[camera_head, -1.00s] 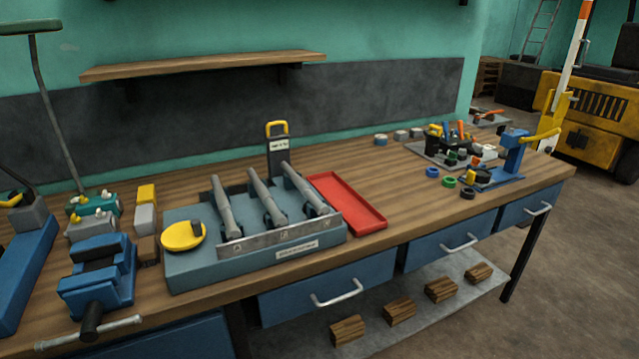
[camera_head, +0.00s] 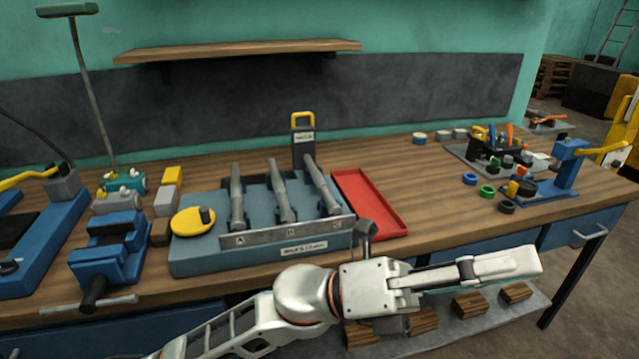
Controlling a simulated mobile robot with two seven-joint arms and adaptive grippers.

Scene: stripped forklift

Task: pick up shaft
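Three grey shafts lie side by side in a blue-grey holder (camera_head: 200,262). The left shaft (camera_head: 237,200) is behind the letter A, the middle shaft (camera_head: 281,195) behind B and the right shaft (camera_head: 322,190) behind C. A metal plate (camera_head: 265,234) runs across the holder's front. My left gripper (camera_head: 525,262) reaches in from the bottom left, in front of the bench edge. It points right, below and to the right of the holder, apart from the shafts. Its finger opening is not clear from this side, and I see nothing held. My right gripper is not in view.
A red tray (camera_head: 370,206) lies right of the holder. A yellow disc (camera_head: 193,221) sits on the holder's left end. A blue vise (camera_head: 110,249) stands at left, a blue stand (camera_head: 566,165) at right.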

